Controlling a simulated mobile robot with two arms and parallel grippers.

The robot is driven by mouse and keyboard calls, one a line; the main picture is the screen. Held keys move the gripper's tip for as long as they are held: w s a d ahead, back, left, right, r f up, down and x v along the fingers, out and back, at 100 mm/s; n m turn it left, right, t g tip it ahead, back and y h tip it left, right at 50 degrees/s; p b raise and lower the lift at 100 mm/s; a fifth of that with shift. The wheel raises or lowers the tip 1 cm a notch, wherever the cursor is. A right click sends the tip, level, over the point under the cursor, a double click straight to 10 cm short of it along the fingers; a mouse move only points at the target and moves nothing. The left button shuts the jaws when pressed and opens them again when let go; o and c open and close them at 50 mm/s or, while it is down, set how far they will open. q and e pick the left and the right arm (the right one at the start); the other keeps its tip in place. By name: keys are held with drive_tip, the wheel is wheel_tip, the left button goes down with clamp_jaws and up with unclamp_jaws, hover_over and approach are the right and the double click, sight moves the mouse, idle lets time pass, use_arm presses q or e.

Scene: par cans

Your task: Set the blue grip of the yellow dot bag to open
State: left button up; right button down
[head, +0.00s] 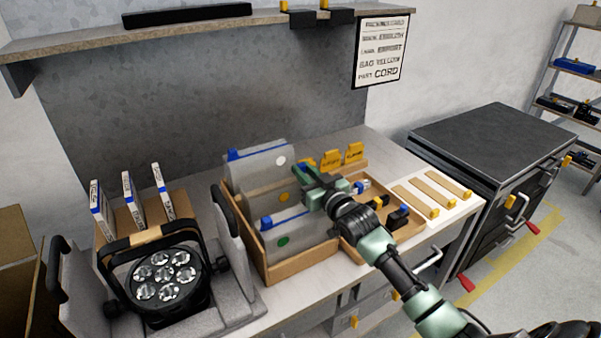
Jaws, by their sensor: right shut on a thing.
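The yellow dot bag is the middle one of three clear bags standing in a wooden box (300,266); its yellow dot (283,197) shows. My right gripper (303,174) comes in from the right and is shut at the right end of this bag's top edge. Its jaws cover the blue grip there, so the grip itself is hardly visible. The white dot bag (262,165) stands behind, with its blue grip (234,155) at the left. The green dot bag (296,240) stands in front, its blue grip (266,221) also at the left. My left gripper is not in view.
A black par can (163,275) sits in a grey cradle at the left. A wooden tray (350,243) with small parts lies right of the bags, beside wooden strips with yellow ends (425,195). A dark cabinet (480,135) stands at the right; a shelf hangs above.

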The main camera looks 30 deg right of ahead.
drive_tip(key=c, duration=1.2)
unclamp_jaws()
drive_tip(key=shift+c, duration=0.2)
drive_tip(key=s+b, duration=0.1)
drive_tip(key=s, duration=0.6)
drive_tip(key=shift+s+d, duration=0.1)
drive_tip(key=shift+s, duration=0.3)
drive_tip(key=shift+f, duration=0.1)
